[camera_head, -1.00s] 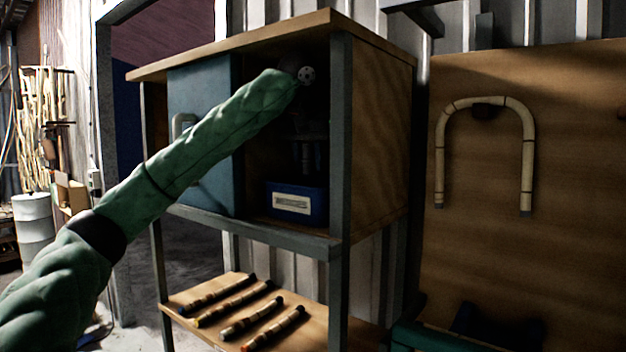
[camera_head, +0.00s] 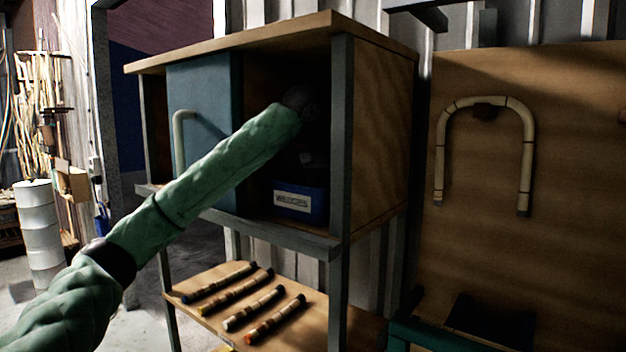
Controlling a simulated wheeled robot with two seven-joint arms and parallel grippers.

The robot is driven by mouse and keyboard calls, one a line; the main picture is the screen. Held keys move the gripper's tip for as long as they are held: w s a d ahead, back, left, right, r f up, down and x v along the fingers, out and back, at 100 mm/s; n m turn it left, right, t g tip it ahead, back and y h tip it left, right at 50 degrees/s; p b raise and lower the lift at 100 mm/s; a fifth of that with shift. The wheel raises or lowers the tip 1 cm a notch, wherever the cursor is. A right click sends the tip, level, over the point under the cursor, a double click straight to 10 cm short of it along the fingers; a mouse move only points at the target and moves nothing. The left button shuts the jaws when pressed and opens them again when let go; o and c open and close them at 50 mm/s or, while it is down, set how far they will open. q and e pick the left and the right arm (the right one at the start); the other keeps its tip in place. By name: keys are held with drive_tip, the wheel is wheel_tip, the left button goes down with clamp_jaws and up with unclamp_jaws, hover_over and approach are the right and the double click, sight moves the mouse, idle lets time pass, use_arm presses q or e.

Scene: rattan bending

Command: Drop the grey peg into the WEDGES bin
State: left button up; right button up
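The blue WEDGES bin (camera_head: 316,203) with its white label stands on the shelf inside the open right part of the cabinet. My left arm reaches in from the left, across the cabinet's blue door. My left gripper (camera_head: 308,160) is a dark shape in the cabinet's shadow, just above the bin. Its fingers are too dark to show whether they are open or shut. I cannot make out the grey peg; shadow may hide it at the gripper or in the bin. My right gripper is not in view.
The blue sliding door (camera_head: 205,82) covers the cabinet's left part. The cabinet's front right post (camera_head: 341,130) stands close to the bin. Several rattan pieces (camera_head: 225,283) lie on the lower shelf. A bent rattan arch (camera_head: 528,150) hangs on the wooden board at right.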

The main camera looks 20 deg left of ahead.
use_arm(q)
drive_tip(key=shift+w+f, duration=0.1)
drive_tip(key=shift+d+f, duration=0.1)
drive_tip(key=shift+d, duration=0.05)
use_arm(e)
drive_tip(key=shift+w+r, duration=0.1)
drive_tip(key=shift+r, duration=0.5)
use_arm(q)
drive_tip(key=shift+f, duration=0.6)
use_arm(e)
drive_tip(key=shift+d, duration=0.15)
use_arm(q)
drive_tip(key=o, duration=1)
drive_tip(key=shift+r, duration=0.1)
